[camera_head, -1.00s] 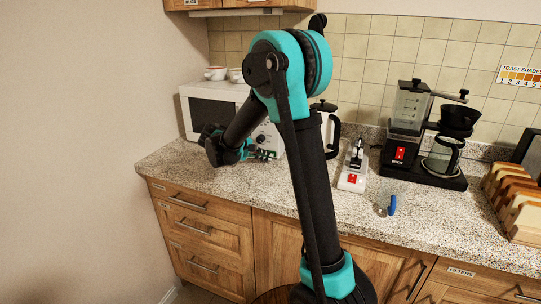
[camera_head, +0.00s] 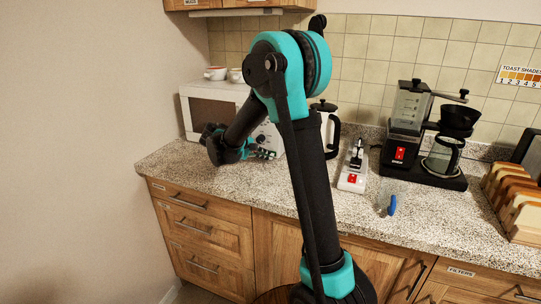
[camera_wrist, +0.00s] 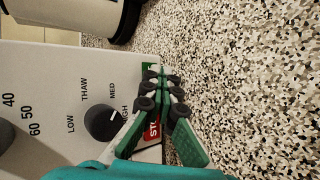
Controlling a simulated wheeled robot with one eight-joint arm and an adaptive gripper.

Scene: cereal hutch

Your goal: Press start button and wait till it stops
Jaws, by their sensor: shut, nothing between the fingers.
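The white microwave (camera_head: 212,106) stands at the back left of the counter, partly hidden by my arm. In the wrist view its control panel (camera_wrist: 60,75) appears turned sideways, with a power dial (camera_wrist: 103,122) and part of a timer dial (camera_wrist: 8,136). A red stop button (camera_wrist: 153,131) is partly covered by my fingers. A green start button (camera_wrist: 147,70) shows at the panel's lower edge, beside my fingertips. My gripper (camera_wrist: 160,76) is shut and empty at that button; I cannot tell whether it touches or presses it. In the head view my gripper (camera_head: 265,154) is in front of the panel.
A kettle (camera_head: 331,130) stands right of the microwave, partly behind my arm. A white device with a red switch (camera_head: 352,180), a coffee maker (camera_head: 400,153), a blue-handled item (camera_head: 392,206) and bread slices (camera_head: 513,196) lie further right. The front counter (camera_head: 190,168) is clear at left.

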